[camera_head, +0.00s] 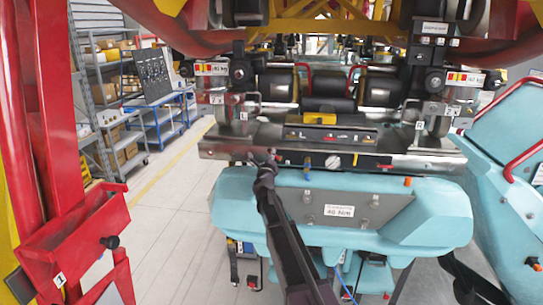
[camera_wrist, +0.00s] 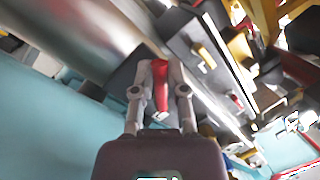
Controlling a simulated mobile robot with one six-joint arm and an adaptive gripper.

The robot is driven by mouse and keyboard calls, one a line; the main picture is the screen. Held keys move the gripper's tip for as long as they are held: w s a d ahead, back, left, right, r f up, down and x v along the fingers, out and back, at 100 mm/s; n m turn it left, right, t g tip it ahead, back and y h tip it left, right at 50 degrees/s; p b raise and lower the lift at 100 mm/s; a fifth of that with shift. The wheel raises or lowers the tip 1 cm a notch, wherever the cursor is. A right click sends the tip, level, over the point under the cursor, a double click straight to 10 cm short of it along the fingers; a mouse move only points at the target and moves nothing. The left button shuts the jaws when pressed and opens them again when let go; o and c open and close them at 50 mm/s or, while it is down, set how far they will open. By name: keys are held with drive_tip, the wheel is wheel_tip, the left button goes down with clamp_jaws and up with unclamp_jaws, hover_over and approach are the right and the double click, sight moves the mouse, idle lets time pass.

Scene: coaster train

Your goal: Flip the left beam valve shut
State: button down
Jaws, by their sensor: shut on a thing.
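My gripper (camera_head: 266,160) reaches up to the left part of the metal beam (camera_head: 225,145) in the head view. In the wrist view my gripper (camera_wrist: 158,74) has its two fingers on either side of a red lever (camera_wrist: 160,86) and is shut on it. The lever, which looks like the left beam valve handle, lies lengthwise between the fingers. In the head view the valve is mostly hidden by my gripper, so its exact angle is hard to tell.
A teal seat shell (camera_head: 240,200) hangs just below. A red frame (camera_head: 75,230) stands at left. Open floor (camera_head: 165,225) lies between.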

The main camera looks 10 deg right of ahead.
sight(279, 151)
drive_tip(key=shift+r, duration=0.15)
drive_tip(key=m, duration=0.2)
drive_tip(key=d+r+m+h+p, duration=0.1)
drive_tip(key=m, duration=0.1)
drive_tip(key=m+g+p, duration=0.1)
drive_tip(key=m, duration=0.1)
drive_tip(key=shift+s+d+r+m+h, duration=0.2)
drive_tip(key=shift+m+h, duration=0.1)
drive_tip(key=shift+h, duration=0.1)
drive_tip(key=shift+s+d+m+g+h+p, duration=0.15)
drive_tip(key=shift+d+m+g+p, duration=0.15)
drive_tip(key=shift+m, duration=0.7)
drive_tip(key=shift+d+m+g+h+p, duration=0.15)
drive_tip(key=shift+d+m+h+p, duration=0.1)
drive_tip(key=shift+m, duration=0.75)
drive_tip(key=shift+s+d+m+g+h+p, duration=0.1)
drive_tip(key=shift+d+m+g+p, duration=0.2)
drive_tip(key=shift+m, duration=0.7)
drive_tip(key=c, duration=0.7)
unclamp_jaws()
drive_tip(key=shift+d, duration=0.1)
drive_tip(key=shift+o, duration=0.2)
